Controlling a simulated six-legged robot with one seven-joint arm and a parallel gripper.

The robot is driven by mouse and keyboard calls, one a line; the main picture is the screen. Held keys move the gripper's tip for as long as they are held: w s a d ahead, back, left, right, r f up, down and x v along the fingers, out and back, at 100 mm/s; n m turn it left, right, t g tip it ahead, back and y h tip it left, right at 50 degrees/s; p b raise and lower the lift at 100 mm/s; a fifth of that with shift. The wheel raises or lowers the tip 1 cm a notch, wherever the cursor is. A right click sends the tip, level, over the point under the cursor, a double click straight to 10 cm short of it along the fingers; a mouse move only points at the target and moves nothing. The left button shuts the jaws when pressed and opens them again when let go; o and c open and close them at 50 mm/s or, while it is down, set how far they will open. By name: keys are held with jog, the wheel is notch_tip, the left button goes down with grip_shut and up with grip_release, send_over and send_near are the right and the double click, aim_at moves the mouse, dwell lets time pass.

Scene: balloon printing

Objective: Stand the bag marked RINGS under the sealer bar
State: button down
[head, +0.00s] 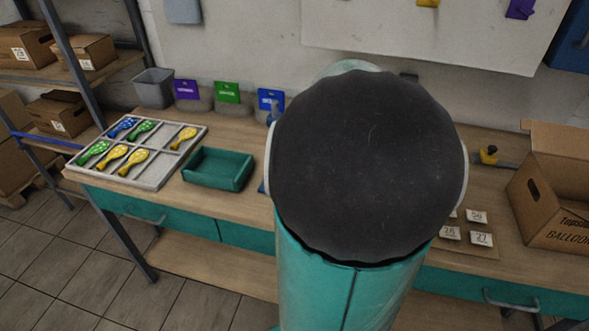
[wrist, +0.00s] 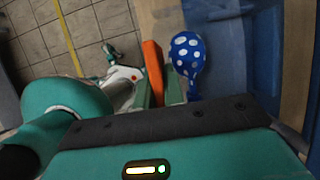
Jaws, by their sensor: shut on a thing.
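My gripper (wrist: 158,92) shows in the wrist view with its green fingers closed on a flat orange thing (wrist: 153,68), seen nearly edge-on. No marking on it shows, so I cannot tell whether it is the RINGS bag. A blue balloon with white dots (wrist: 187,52) is just right of the fingers. My arm covers the bench middle; I cannot make out the sealer bar.
A grey divided tray (head: 152,183) with several dotted balloons and an empty green tray (head: 218,182) lie on the left of the bench. A grey bin (head: 153,88) stands behind. At the right are number cards (head: 451,233) and an open cardboard box (head: 560,205).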

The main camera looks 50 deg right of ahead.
jog(key=shift+d+f, duration=0.15)
jog(key=shift+f, duration=0.25)
jog(key=w+d+f, duration=0.1)
jog(key=w+d, duration=0.2)
jog(key=d, duration=0.5)
jog(key=shift+w, duration=0.25)
jog(key=shift+d, duration=0.1)
jog(key=c, duration=1.4)
grip_release()
notch_tip(320, 180, up, 7)
jog(key=s+a, duration=0.1)
jog(key=a, duration=0.1)
jog(key=shift+a, duration=0.4)
jog(key=shift+s, duration=0.1)
